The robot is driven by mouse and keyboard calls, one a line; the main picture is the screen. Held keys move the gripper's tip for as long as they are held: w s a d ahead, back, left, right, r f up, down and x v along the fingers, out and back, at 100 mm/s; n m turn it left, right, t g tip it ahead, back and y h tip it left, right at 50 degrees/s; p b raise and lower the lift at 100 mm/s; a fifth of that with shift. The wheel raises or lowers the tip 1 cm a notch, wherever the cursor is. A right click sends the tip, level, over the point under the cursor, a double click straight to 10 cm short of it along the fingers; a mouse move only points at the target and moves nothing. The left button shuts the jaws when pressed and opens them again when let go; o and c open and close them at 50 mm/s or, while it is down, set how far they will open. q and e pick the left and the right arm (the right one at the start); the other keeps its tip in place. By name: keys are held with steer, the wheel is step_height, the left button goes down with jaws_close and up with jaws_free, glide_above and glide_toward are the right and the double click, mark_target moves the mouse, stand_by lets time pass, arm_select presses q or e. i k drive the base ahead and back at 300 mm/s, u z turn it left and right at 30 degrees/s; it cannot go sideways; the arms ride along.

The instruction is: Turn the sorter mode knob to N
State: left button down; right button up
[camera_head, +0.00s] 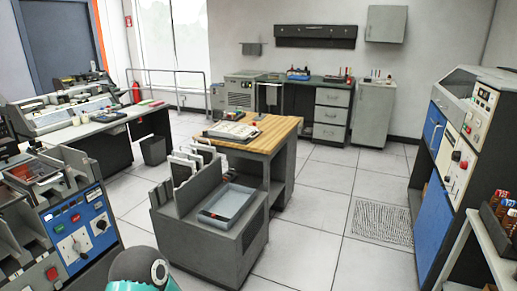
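A grey machine with a blue control panel (76,226) stands at the left front; it looks like the card sorter, but I cannot be sure. A red button (52,273) sits lower on the front. A dark, rounded part of mine with teal shows at the bottom edge. Neither gripper is in view.
A grey cart with a tray (228,205) and card racks stands in the middle, before a wood-topped table (262,131). A blue-and-grey machine (452,150) stands at the right. Tiled floor (308,225) is free between the cart and that machine.

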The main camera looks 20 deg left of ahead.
mark_target(102, 224)
steer(key=u, duration=0.45)
steer(key=i, duration=1.1)
steer(key=u, duration=1.25)
steer(key=i, duration=0.85)
steer(key=u, duration=0.4)
steer(key=k, duration=0.85)
steer(key=u, duration=0.2)
steer(key=i, duration=0.85)
steer(key=z, duration=0.1)
